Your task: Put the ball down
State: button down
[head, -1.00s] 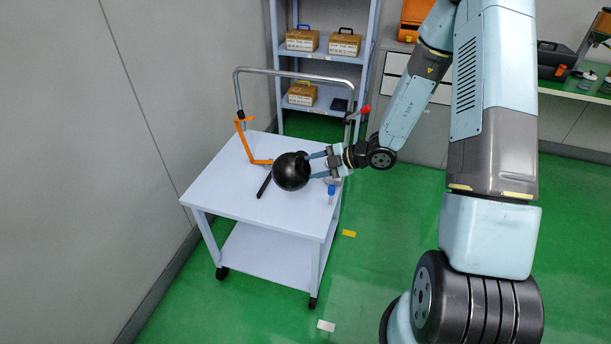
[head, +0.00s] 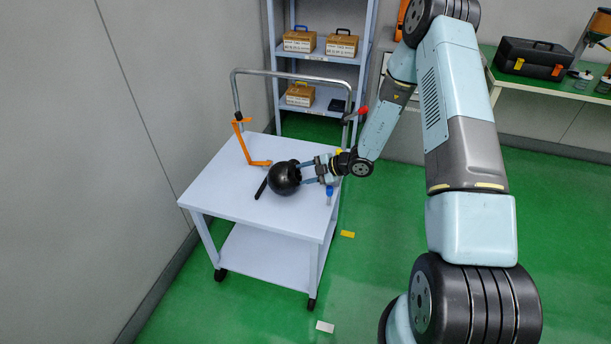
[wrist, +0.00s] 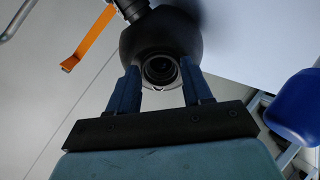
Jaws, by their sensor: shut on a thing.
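A black ball (head: 284,180) is at the cart's white top (head: 230,195), right of its middle. In the wrist view the dark ball (wrist: 150,40) fills the space ahead of my fingers, with a round ringed opening facing me. My gripper (head: 303,172) reaches in from the right and is shut on the ball's near side; the wrist view shows its two blue fingers (wrist: 158,85) at either side of the opening. I cannot tell whether the ball touches the cart top.
The cart's metal handle (head: 290,73) rises behind. The cart top's front left is clear.

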jog(key=shift+f, duration=0.45)
jog(key=shift+c, duration=2.4)
grip_release()
